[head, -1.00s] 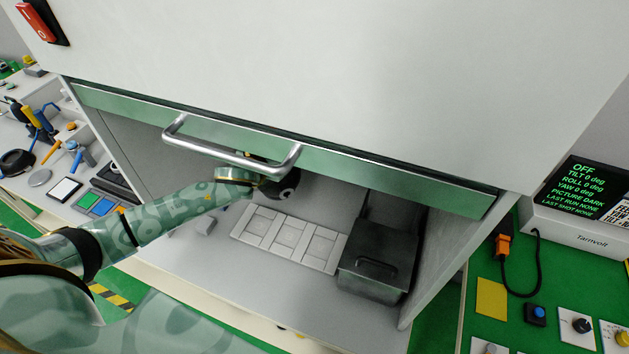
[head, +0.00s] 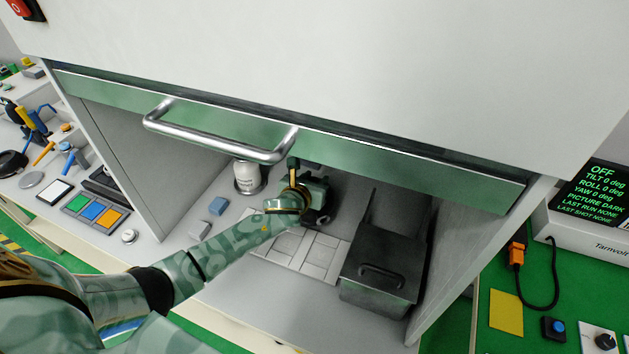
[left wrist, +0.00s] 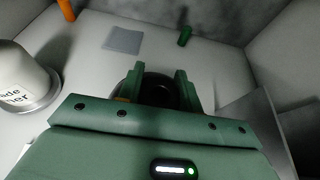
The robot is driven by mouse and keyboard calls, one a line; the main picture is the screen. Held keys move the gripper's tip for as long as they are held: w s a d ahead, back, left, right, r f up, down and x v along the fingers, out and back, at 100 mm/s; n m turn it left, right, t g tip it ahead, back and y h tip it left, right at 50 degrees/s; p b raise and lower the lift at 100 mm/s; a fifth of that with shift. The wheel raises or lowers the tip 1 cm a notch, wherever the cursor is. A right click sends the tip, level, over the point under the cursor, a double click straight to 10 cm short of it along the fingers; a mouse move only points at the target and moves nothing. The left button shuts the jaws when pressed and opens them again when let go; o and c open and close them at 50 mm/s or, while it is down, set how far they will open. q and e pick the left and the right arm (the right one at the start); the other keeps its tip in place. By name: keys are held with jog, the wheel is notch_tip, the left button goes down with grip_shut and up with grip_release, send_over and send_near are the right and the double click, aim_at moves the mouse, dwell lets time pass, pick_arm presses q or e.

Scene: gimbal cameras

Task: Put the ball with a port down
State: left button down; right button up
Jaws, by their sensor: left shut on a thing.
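My left gripper (head: 318,207) reaches under the raised front of a cabinet (head: 150,150). In the left wrist view its two green fingers (left wrist: 158,88) are shut on a dark round thing, which looks like the ball (left wrist: 158,82). Most of the ball is hidden by the fingers and gripper body, and its port cannot be made out. In the head view the gripper is over the far part of a white plate with square recesses (head: 325,256). I cannot tell whether the ball touches anything below. My right gripper is not in view.
A dark box with a handle (head: 375,293) stands right of the plate. A white labelled container (head: 248,180) and small blue-grey blocks (head: 217,206) are on the left. The cabinet's metal handle (head: 215,138) hangs in front.

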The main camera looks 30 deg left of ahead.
pick_arm(q)
jog(key=c, duration=0.9)
grip_release()
jog(key=shift+f, duration=0.1)
jog(key=shift+c, duration=0.2)
jog(key=shift+s+r, duration=0.2)
jog(key=shift+r, duration=0.05)
jog(key=p+v, duration=0.3)
jog(key=v, duration=0.8)
jog(key=shift+s+p, duration=0.3)
jog(key=shift+p, duration=0.1)
jog(key=shift+r, duration=0.1)
